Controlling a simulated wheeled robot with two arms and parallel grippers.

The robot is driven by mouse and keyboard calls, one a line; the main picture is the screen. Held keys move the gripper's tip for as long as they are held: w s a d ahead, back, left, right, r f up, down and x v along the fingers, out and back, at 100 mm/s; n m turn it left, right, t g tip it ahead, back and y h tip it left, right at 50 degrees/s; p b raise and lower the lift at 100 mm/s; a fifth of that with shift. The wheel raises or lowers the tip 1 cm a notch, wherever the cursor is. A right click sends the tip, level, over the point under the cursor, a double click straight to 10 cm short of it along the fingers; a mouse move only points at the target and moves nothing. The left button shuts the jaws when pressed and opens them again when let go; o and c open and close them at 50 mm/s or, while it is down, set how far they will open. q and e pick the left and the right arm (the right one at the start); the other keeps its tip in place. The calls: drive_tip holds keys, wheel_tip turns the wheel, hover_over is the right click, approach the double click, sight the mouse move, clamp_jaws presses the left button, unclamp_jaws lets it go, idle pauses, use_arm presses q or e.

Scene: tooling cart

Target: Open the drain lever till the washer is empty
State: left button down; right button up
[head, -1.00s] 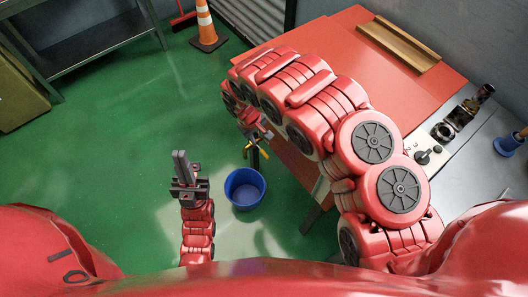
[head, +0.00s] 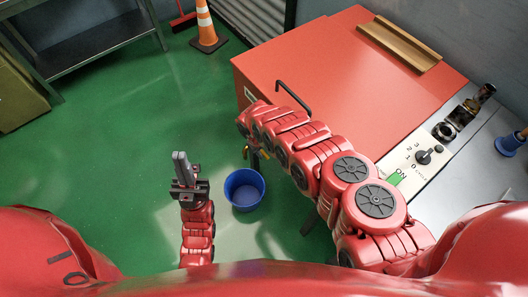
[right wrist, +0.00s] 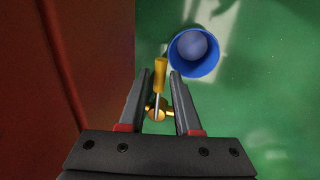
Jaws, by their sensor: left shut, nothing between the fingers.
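The washer is the red-topped cabinet (head: 330,85) at right in the head view; its red side (right wrist: 65,60) fills the left of the right wrist view. The yellow drain lever (right wrist: 160,78) with its brass valve (right wrist: 158,108) shows in the right wrist view. My right gripper (right wrist: 159,70) is open, with the lever in line between its spread fingers; contact is not visible. In the head view my right arm mostly hides this spot. A blue bucket (head: 244,188) stands on the floor near the valve. My left gripper (head: 181,165) is shut and empty, left of the bucket.
A control panel (head: 408,170) with a black dial and a green ON mark sits at the washer's right. A black bar handle (head: 296,98) is at its edge. A traffic cone (head: 206,28) and metal table (head: 90,45) stand behind. The green floor at left is clear.

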drive_tip(key=shift+f, duration=0.1)
clamp_jaws()
idle(1.5)
